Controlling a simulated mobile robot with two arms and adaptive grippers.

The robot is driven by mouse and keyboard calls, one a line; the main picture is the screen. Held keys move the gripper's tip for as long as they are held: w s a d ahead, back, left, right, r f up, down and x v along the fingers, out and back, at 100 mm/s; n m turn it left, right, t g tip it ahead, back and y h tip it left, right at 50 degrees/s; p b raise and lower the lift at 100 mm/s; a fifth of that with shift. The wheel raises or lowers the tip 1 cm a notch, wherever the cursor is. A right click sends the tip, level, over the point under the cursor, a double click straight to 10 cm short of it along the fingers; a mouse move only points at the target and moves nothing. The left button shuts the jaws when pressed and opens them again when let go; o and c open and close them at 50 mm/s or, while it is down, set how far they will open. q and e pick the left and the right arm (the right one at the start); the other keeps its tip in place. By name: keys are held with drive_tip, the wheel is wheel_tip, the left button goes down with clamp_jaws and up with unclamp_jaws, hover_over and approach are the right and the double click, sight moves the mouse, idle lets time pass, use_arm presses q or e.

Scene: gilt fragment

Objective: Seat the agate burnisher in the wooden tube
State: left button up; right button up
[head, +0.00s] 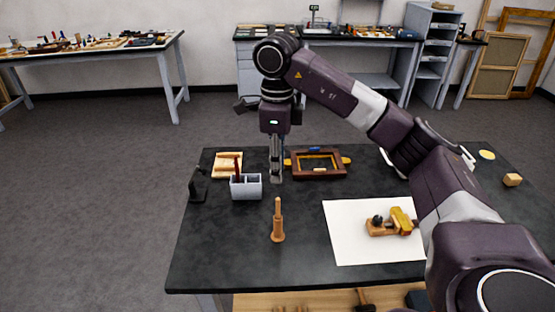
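A turned wooden piece (278,232) stands upright on the near part of the dark table; its wider lower part looks like the wooden tube. A slimmer, lighter shaft (278,205) rises straight from its top, probably the agate burnisher's handle; no agate tip shows. My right gripper (277,178) points down behind this piece in the picture, apart from it. Its fingers look close together, and I cannot tell whether they are shut or hold anything thin. My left gripper is out of view.
A grey divided holder (246,194) with a dark red stick stands left of my gripper. A brown frame (318,175) lies behind right. A white sheet (345,238) carries a wooden and yellow tool (392,224). A dark stand (198,186) is at the left edge. The front left table is clear.

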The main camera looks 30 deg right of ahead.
drive_tip(key=shift+r, duration=1.4)
